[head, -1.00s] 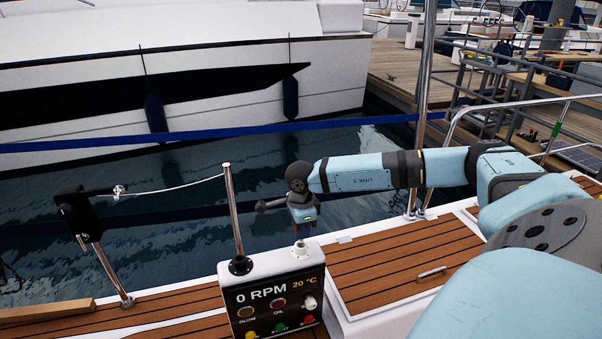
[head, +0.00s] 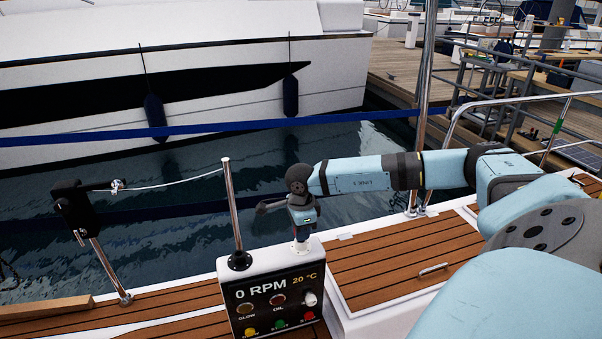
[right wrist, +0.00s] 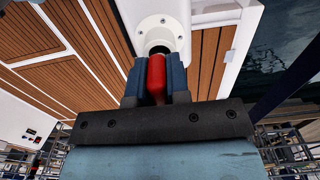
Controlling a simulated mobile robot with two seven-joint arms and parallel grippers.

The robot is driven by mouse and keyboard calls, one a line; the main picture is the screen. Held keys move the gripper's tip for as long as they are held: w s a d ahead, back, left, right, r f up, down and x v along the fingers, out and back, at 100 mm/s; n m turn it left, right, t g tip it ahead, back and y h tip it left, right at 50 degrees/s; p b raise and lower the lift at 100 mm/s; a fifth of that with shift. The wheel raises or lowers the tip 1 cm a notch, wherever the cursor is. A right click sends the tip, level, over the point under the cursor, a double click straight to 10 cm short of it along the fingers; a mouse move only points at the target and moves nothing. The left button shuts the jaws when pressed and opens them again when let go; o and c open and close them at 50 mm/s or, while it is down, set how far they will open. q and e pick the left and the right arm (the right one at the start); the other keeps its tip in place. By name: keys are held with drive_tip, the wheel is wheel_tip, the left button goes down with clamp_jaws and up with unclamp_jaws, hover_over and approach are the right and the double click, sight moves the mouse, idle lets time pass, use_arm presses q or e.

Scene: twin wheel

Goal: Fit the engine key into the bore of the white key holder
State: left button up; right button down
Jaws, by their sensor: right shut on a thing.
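My right gripper (head: 301,232) points down just above the white key holder (head: 301,247) on top of the engine panel. In the right wrist view its two blue fingers (right wrist: 156,78) are shut on the red engine key (right wrist: 157,76). The white key holder (right wrist: 160,24) lies straight past the fingertips, with its dark bore (right wrist: 160,48) at the key's far end. The key's lower tip is hidden, so I cannot tell whether it is inside the bore. My left gripper is not in view.
The engine panel (head: 262,282) has a display, knob and coloured buttons. A chrome post (head: 232,205) rises on its left. Teak deck (head: 395,265) lies to the right, with water behind. A black fitting on a post (head: 75,207) stands at the far left.

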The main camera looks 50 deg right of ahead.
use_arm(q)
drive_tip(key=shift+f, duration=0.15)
use_arm(e)
drive_tip(key=shift+f, duration=0.2)
drive_tip(key=c, duration=1.5)
unclamp_jaws()
drive_tip(key=o, duration=0.5)
drive_tip(key=shift+r, duration=0.4)
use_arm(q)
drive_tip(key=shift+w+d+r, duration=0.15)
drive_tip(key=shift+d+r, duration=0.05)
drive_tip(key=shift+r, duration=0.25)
use_arm(e)
wheel_tip(320, 180, up, 13)
drive_tip(key=shift+r, duration=0.1)
